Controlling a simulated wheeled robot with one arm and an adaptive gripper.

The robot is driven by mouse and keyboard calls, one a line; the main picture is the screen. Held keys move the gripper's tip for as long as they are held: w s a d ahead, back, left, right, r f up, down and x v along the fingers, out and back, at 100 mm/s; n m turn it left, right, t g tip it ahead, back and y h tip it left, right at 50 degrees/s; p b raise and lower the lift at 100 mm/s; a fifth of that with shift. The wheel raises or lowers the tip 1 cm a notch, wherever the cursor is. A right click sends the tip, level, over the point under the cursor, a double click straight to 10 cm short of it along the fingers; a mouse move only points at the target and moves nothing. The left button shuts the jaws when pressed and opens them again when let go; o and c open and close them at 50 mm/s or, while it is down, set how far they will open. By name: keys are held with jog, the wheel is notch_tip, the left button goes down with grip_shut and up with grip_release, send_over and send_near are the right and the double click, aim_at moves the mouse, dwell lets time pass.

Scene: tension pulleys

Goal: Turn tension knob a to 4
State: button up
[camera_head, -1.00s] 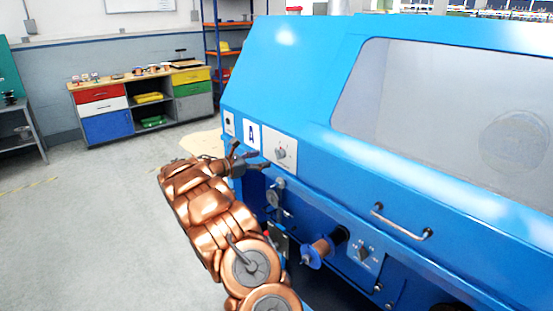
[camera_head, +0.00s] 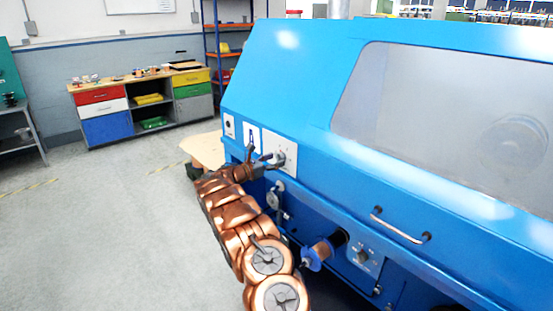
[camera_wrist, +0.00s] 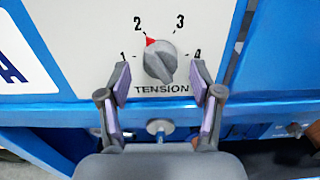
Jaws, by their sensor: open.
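The tension knob (camera_wrist: 160,62) is a grey dial on a white plate marked 1 to 4, with the word TENSION below it. Its red pointer is at 2. Beside the plate is a sign with a blue letter A (camera_wrist: 14,72), so this is knob a. In the head view the knob (camera_head: 280,158) is on the front of the blue machine, partly covered by my gripper. My gripper (camera_wrist: 160,84) is open, its purple-padded fingers spread to either side of the knob's lower part. I see no clear contact with the knob.
The blue machine (camera_head: 300,75) fills the right side. Below the plate are a pulley (camera_head: 274,197), a copper spool (camera_head: 325,247) and another dial (camera_head: 362,256). A metal handle (camera_head: 400,225) sticks out to the right. The floor at left is free.

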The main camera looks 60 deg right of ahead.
jog(key=shift+s+d, duration=0.15)
jog(key=shift+d, duration=0.45)
jog(key=shift+c, duration=0.2)
jog(key=c, duration=1.1)
